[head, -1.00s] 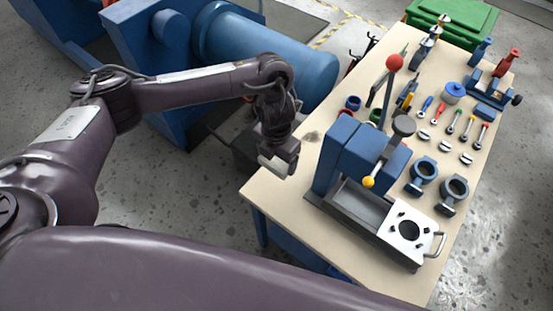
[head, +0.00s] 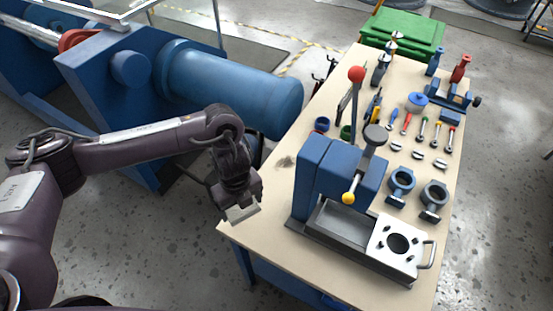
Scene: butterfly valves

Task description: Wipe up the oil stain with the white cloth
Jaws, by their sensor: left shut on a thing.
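My left gripper (head: 238,212) is at the near left edge of the workbench. It is shut on the white cloth (head: 243,213), a small pale piece showing at the fingertips. I cannot tell whether the cloth touches the bench top. The oil stain (head: 286,161) is a dark smudge on the bench top near its left edge, up and to the right of the gripper and apart from it. My right gripper is not in view.
The workbench (head: 262,225) carries a blue press (head: 338,180) with a red-knobbed lever, right of the stain. A green bin (head: 404,30) is behind.

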